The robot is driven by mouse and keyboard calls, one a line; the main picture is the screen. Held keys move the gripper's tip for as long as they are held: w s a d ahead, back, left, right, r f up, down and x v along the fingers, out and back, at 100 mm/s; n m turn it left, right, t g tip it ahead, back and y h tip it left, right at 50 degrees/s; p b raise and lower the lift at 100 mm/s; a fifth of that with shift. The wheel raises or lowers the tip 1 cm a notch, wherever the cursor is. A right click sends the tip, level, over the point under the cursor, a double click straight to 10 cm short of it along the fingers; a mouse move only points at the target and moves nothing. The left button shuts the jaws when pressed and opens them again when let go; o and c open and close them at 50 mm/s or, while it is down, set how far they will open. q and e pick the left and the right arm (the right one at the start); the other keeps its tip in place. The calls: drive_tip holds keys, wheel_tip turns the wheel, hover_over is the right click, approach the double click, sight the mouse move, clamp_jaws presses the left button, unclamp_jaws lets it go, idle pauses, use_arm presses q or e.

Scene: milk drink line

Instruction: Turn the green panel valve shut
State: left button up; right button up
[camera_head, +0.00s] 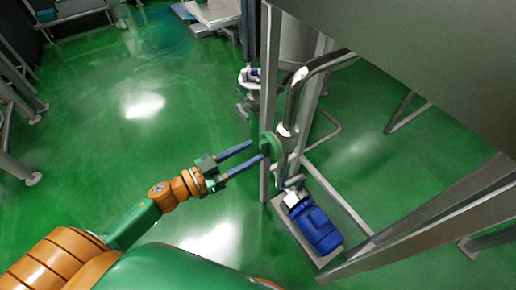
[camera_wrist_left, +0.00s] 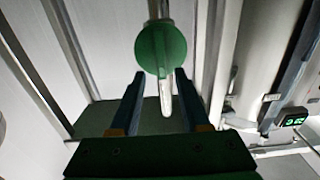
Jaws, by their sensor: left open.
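The green panel valve (camera_head: 270,146) is a round green knob on the upright steel frame, in the middle of the head view. In the left wrist view the green valve (camera_wrist_left: 161,48) shows as a disc near the top centre, with a pale bar hanging down below it. My left gripper (camera_head: 257,152) is open, its two blue fingers pointing at the valve from the left. In the left wrist view the fingers (camera_wrist_left: 160,80) stand apart on either side, below the disc, with nothing gripped between them. I cannot tell whether a fingertip touches the valve. My right gripper is not in view.
A blue motor (camera_head: 316,228) sits on a plate below and right of the valve. A bent steel pipe (camera_head: 298,95) runs close behind the valve. A large grey panel (camera_head: 430,60) fills the upper right.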

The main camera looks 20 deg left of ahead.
sight(266, 148)
use_arm(q)
drive_tip(key=shift+x, duration=1.25)
drive_tip(key=shift+a, duration=0.1)
clamp_jaws()
